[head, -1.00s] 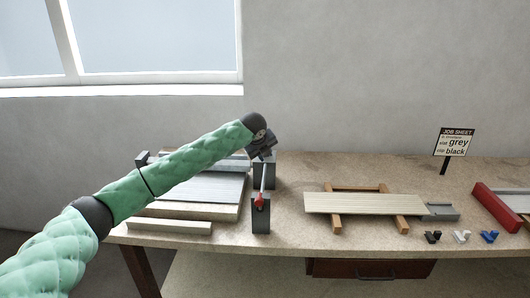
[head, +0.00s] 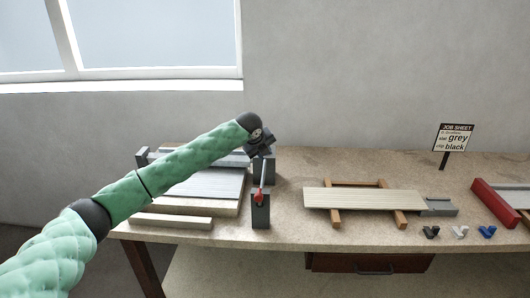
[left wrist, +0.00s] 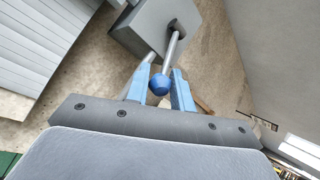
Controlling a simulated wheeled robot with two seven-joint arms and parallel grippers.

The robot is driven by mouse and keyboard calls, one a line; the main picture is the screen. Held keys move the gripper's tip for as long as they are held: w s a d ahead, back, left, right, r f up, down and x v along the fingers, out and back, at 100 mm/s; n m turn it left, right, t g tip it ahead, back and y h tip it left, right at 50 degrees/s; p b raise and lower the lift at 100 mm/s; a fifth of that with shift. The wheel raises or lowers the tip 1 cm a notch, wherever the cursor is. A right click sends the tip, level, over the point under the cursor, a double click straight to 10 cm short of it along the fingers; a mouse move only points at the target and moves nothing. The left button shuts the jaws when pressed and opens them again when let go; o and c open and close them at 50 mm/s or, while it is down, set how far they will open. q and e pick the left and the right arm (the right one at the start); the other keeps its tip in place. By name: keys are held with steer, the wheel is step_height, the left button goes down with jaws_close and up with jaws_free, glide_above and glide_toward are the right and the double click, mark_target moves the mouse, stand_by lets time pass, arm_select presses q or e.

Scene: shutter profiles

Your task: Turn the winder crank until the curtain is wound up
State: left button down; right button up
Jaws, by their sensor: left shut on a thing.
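The grey slatted curtain (head: 205,184) lies on the bench at the left, partly hidden by my left arm; its slats (left wrist: 50,55) also show in the left wrist view. To its right stand dark grey winder blocks (head: 260,212), with a thin metal rod and a red knob (head: 259,196) between them. My left gripper (head: 262,148) is at the rear block. In the left wrist view its blue fingers (left wrist: 163,92) are shut on a blue-tipped crank handle (left wrist: 160,84), near a grey block (left wrist: 158,25) with a metal rod. My right gripper is out of view.
A pale slatted panel (head: 360,199) rests on wooden bars at mid-bench. Small black, grey and blue clips (head: 460,232) lie at the front right. A job sheet sign (head: 455,138) stands behind, and a red piece (head: 497,206) lies at the right edge.

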arm_select(q)
steer(key=shift+a, duration=0.15)
steer(key=shift+w+a, duration=0.1)
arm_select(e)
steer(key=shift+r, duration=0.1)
arm_select(q)
steer(key=shift+w+a+r, duration=0.1)
steer(key=shift+r, duration=0.05)
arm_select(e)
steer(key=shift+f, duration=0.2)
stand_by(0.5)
